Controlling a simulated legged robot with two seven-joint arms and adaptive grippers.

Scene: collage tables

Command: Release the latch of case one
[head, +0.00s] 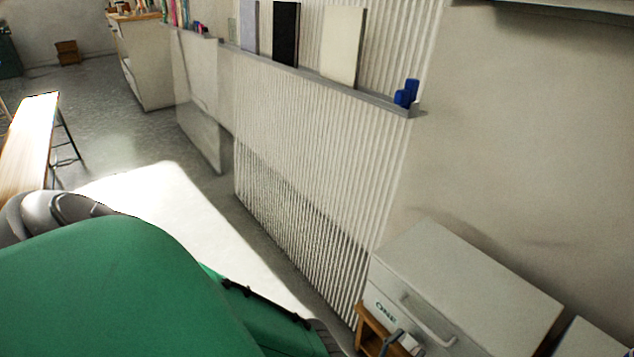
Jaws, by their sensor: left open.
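Case one (465,285) is a pale grey box with the green word "ONE" on its front, in the lower right of the head view. A light bar handle (430,322) slants across its front face. I cannot clearly make out the latch; the lower front is cut off by the picture's edge. My left gripper (398,342) shows only in part at the bottom edge, close to the case's lower front. It is open; I cannot tell whether it touches the case. My right gripper is out of view.
A wooden stand (369,331) shows under the case. Another pale box (592,340) is to its right. A ribbed white panel (310,150) stands behind, with a ledge (330,82) holding boards and blue objects (406,93). A wooden-topped table (28,140) is at left.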

